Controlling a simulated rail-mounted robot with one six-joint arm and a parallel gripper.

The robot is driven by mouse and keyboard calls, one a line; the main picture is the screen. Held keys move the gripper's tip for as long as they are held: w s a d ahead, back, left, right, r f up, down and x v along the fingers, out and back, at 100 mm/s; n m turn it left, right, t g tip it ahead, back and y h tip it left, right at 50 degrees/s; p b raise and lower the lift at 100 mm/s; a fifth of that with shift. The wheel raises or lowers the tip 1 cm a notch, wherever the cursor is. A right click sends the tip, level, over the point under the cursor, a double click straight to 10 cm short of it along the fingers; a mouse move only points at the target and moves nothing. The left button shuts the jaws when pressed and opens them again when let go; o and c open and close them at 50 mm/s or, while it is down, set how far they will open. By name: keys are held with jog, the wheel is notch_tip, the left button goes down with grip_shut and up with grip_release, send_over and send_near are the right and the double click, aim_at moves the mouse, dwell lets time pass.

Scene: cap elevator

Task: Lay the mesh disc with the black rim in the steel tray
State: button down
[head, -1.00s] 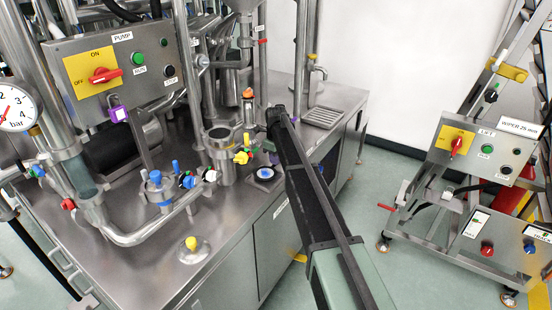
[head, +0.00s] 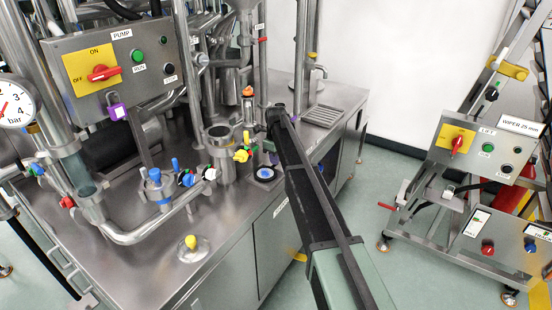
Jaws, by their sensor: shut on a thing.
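A slotted drain plate (head: 322,115) lies behind my arm. A yellow knob on a round lid (head: 191,243) is at front left. The bench front is otherwise fairly clear.

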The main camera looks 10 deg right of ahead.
jog(key=shift+f, duration=0.3)
jog(key=c, duration=1.1)
grip_release()
jog(key=shift+o, duration=0.2)
jog(key=shift+r, duration=0.15)
notch_tip(320, 180, up, 7)
jog(key=p, duration=0.6)
jog(key=shift+p, duration=0.4)
